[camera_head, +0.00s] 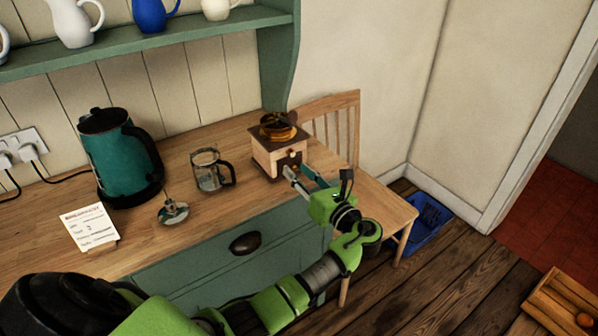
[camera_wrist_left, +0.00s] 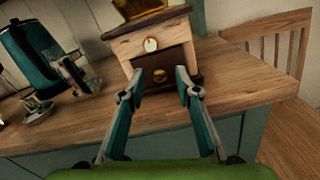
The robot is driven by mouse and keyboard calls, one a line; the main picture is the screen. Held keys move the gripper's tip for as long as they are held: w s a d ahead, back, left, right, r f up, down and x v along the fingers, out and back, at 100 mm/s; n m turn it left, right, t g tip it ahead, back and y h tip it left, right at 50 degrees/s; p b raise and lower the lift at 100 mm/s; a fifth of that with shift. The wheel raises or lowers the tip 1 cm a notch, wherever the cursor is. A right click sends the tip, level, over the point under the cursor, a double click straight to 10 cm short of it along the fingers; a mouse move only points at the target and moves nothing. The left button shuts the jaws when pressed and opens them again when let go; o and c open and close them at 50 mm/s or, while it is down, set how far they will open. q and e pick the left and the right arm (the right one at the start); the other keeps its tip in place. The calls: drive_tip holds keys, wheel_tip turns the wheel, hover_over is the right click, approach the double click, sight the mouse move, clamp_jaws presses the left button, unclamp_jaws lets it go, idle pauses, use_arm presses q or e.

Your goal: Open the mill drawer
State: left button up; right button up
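The mill (camera_head: 272,157) is a pale wooden box with a dark base and brass top, upright near the counter's right end. In the left wrist view the mill (camera_wrist_left: 125,48) has a white round piece on its pale front. Below it is a dark drawer front with a small brass knob (camera_wrist_left: 161,75). The drawer looks shut. My left gripper (camera_head: 296,172) is in front of the mill. In the wrist view its fingers (camera_wrist_left: 160,80) are open, one on each side of the knob; I cannot tell whether they touch it. My right gripper is not in view.
A glass mug (camera_head: 207,170), a teal kettle (camera_head: 112,165), a small metal item (camera_head: 172,212) and a card (camera_head: 89,228) stand left of the mill. A chair (camera_head: 385,205) is at the counter's right end. A green shelf (camera_head: 190,27) hangs above.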

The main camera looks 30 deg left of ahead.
use_arm(q)
drive_tip(key=shift+a, duration=0.1)
clamp_jaws()
drive_tip(key=shift+d, duration=0.25)
drive_tip(key=p+v, duration=0.4)
drive_tip(key=v, duration=0.4)
drive_tip(key=shift+d, duration=0.2)
drive_tip(key=shift+s, duration=0.15)
unclamp_jaws()
